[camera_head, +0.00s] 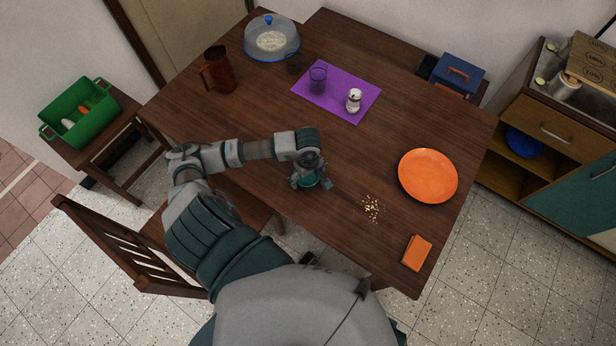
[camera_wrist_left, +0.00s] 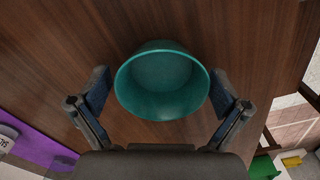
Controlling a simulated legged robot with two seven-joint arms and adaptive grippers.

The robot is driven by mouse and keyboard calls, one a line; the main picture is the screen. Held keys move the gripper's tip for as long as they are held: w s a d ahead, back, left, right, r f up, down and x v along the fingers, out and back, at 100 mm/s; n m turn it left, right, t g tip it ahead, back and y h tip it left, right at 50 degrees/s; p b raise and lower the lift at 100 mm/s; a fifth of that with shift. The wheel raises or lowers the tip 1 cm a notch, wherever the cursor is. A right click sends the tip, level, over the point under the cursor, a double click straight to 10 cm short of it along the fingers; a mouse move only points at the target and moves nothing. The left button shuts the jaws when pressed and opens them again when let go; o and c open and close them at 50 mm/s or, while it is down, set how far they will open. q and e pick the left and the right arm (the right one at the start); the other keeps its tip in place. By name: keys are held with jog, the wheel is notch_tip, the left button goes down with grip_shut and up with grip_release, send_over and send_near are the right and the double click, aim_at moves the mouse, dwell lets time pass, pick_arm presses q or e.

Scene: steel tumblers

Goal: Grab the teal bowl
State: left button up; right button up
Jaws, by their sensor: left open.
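The teal bowl (camera_wrist_left: 161,84) stands on the wooden table, its open top facing the left wrist camera, and it looks empty. In the head view only a small part of the bowl (camera_head: 311,181) shows beneath my left gripper (camera_head: 311,185), which hides the rest. My left gripper is open, and in the left wrist view its two fingers (camera_wrist_left: 163,92) are spread on either side of the bowl. A narrow gap shows between each finger and the bowl's rim. My right gripper is not in view.
An orange plate (camera_head: 428,175), crumbs (camera_head: 371,208) and an orange sponge-like block (camera_head: 417,252) lie to the right on the table (camera_head: 250,125). A purple mat (camera_head: 336,91) holds a glass (camera_head: 318,78) and a shaker (camera_head: 353,100). A brown jug (camera_head: 218,71) stands back left.

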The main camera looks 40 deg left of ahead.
pick_arm(q)
jog(key=shift+a+f, duration=0.1)
jog(key=shift+a, duration=0.3)
jog(key=c, duration=1.1)
jog(key=shift+o, duration=0.2)
jog(key=shift+d, duration=0.1)
